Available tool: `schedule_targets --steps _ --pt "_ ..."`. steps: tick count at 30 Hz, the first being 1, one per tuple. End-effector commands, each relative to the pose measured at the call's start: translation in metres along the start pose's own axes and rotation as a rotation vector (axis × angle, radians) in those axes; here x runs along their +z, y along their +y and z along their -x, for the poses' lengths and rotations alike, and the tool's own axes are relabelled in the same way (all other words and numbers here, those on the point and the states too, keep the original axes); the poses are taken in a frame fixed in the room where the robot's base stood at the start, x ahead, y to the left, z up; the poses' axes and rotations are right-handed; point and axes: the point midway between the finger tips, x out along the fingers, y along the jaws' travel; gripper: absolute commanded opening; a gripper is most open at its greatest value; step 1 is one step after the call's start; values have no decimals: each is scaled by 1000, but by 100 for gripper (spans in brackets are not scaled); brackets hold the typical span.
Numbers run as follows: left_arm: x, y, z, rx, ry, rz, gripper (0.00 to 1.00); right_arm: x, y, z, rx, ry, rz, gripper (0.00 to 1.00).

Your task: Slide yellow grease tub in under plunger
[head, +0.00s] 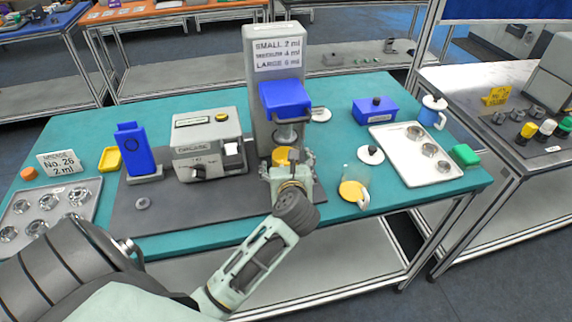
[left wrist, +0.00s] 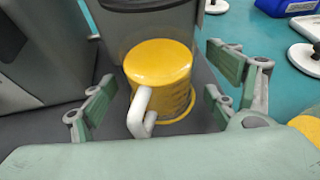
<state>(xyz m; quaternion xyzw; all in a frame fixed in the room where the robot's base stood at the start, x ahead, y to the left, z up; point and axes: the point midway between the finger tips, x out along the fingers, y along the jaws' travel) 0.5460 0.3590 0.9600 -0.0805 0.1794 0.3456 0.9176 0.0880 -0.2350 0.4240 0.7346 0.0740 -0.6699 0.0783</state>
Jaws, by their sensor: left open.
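The yellow grease tub (head: 281,156) stands upright at the foot of the grey press (head: 259,60), close to the metal plunger (head: 287,131) under the blue press head (head: 285,97). In the left wrist view the tub (left wrist: 160,65) shows a round yellow top and a white handle facing me. My left gripper (head: 290,172) is open, with its fingers (left wrist: 160,98) on either side of the tub and visible gaps between. Its wrist partly hides the tub in the head view. I cannot tell whether the tub is centred below the plunger. My right gripper is not seen.
A grey grease machine (head: 207,145) stands left of the press, on a dark mat (head: 190,205).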

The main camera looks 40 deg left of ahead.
Motion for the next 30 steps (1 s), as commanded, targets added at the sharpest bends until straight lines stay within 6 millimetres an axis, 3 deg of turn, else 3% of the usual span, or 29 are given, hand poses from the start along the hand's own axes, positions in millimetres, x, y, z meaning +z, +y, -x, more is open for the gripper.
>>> schedule_targets --steps 8,21,30 --pt "-2 0 6 -1 4 0 81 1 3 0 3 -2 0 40" --pt "-2 0 90 -1 5 3 81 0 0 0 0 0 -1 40" --pt "-1 0 119 1 2 -1 81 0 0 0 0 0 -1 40"
